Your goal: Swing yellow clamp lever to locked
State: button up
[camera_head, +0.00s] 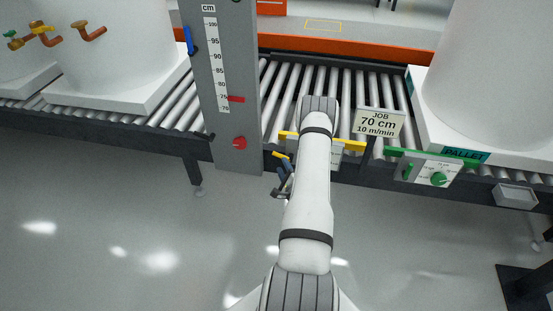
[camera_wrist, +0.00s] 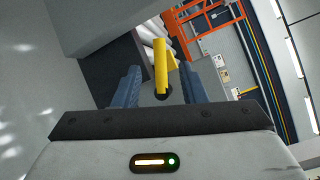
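The yellow clamp lever (camera_wrist: 161,66) shows in the wrist view as a bar with a dark round pivot or end near its base. It stands between the two blue fingers of my gripper (camera_wrist: 160,86), with a gap visible on each side. In the head view the yellow lever (camera_head: 282,155) pokes out just left of my arm, by the front of the conveyor. My gripper (camera_head: 285,171) is there beside it, partly hidden by my arm. A yellow-topped panel (camera_head: 352,146) is mostly covered by my arm.
A grey column (camera_head: 230,95) with a cm scale and red knob (camera_head: 239,143) stands close left. A job sign (camera_head: 379,123) and a green-trimmed panel (camera_head: 430,172) are to the right. White tanks stand on the roller conveyor (camera_head: 283,95). The floor (camera_head: 120,220) in front is clear.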

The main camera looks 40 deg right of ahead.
aim_at(278, 155)
jog(key=x, duration=0.7)
jog(key=shift+w+d+b, duration=0.15)
jog(key=shift+w+b, duration=0.1)
jog(key=shift+b, duration=0.1)
grip_shut()
